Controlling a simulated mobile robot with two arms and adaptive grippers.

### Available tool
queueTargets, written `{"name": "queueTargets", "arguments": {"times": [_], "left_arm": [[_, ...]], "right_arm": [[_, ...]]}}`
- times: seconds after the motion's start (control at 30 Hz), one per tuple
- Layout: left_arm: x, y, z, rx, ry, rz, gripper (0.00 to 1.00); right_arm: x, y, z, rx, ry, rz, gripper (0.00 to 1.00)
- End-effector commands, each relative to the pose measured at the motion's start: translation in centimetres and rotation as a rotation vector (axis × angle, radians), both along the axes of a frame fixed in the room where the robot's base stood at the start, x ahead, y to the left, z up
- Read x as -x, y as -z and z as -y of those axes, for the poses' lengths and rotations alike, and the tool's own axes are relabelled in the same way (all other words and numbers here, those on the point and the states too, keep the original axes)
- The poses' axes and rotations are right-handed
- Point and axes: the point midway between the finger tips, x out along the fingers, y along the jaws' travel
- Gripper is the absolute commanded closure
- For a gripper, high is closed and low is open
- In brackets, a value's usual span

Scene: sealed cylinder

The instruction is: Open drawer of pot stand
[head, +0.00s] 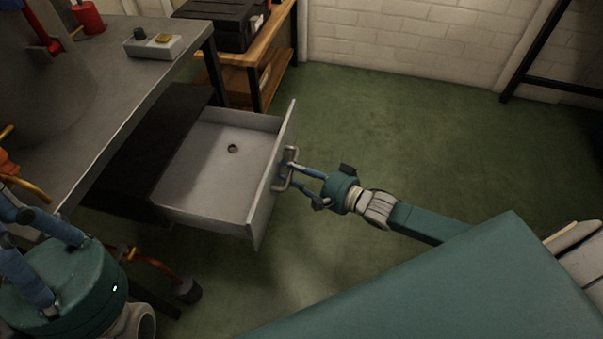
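The drawer (215,165) is pulled well out from under the grey table (125,62), to the right. Its inside shows, with a small dark round spot (233,149) on the floor of it. Its front panel carries a metal handle (286,168). My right gripper (294,174) is at the handle, with its blue fingers on it; it looks shut on the handle, though the fingertips are partly hidden. My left gripper (40,240) is at the lower left, apart from the drawer; its fingertips are partly cut off by the picture edge.
A grey box with a dark knob and a yellow button (153,46) stands on the table. A wooden shelf unit (262,62) with a black case (217,22) stands behind. The green floor (390,120) to the right is clear.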

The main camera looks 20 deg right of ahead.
Motion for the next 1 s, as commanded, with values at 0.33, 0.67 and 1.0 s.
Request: {"name": "queueTargets", "arguments": {"times": [0.33, 0.67, 1.0], "left_arm": [[0.0, 0.1, 0.0, 0.0, 0.001, -0.002, 1.0], [0.0, 0.1, 0.0, -0.002, 0.001, -0.003, 1.0], [0.0, 0.1, 0.1, -0.002, 0.001, -0.003, 1.0]], "right_arm": [[5.6, -1.0, 3.3, 0.004, 0.0, -0.006, 0.74], [9.5, -2.0, 5.7, 0.001, 0.0, -0.002, 0.74], [9.9, -2.2, 6.0, 0.001, 0.0, 0.001, 0.74]]}}
